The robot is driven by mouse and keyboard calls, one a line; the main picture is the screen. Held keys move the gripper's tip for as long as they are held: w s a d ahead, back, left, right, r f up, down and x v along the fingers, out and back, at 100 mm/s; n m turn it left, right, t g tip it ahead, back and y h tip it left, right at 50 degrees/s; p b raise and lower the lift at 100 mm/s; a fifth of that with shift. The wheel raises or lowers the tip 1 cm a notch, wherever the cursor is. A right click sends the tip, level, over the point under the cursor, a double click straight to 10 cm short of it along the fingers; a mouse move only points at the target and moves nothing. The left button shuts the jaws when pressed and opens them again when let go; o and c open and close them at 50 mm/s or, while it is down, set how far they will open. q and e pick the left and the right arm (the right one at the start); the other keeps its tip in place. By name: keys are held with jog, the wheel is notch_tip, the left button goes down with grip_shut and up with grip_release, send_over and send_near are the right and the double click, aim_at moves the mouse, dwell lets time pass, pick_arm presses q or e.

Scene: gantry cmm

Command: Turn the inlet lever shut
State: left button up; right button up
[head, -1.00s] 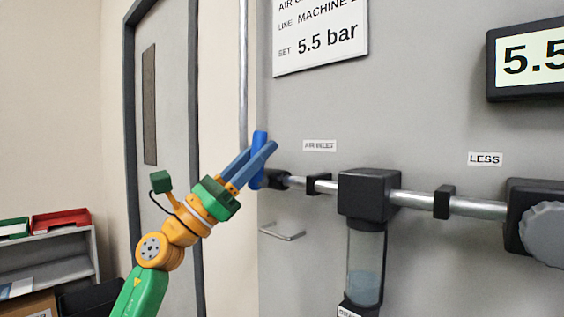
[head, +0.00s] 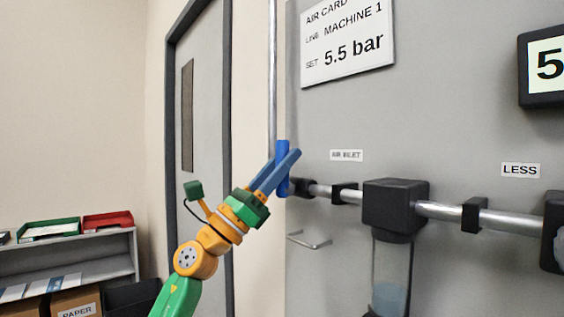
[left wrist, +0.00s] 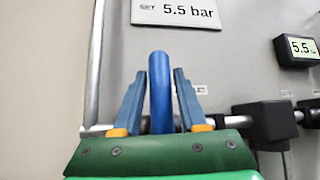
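The inlet lever (head: 283,152) is a blue bar on a black valve body at the left end of the horizontal pipe, by the "AIR INLET" label (head: 346,155). It stands nearly upright, across the pipe. My left gripper (head: 286,160) has one blue finger on each side of it. Part of the lever is hidden behind a finger in the head view. My right gripper is not in view.
A black filter block (head: 393,205) with a clear bowl hangs on the pipe (head: 445,211) to the right. A metal handle (head: 310,241) sits below the valve. A vertical pipe (head: 272,70) runs above it. A shelf with trays (head: 70,257) stands at the far left.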

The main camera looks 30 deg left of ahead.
pick_arm(q)
jog(key=shift+o, duration=0.9)
jog(key=shift+a, duration=0.1)
jog(key=b+v, duration=0.4)
jog(key=v, duration=0.3)
jog(key=shift+b, duration=0.35)
jog(key=shift+f, duration=0.1)
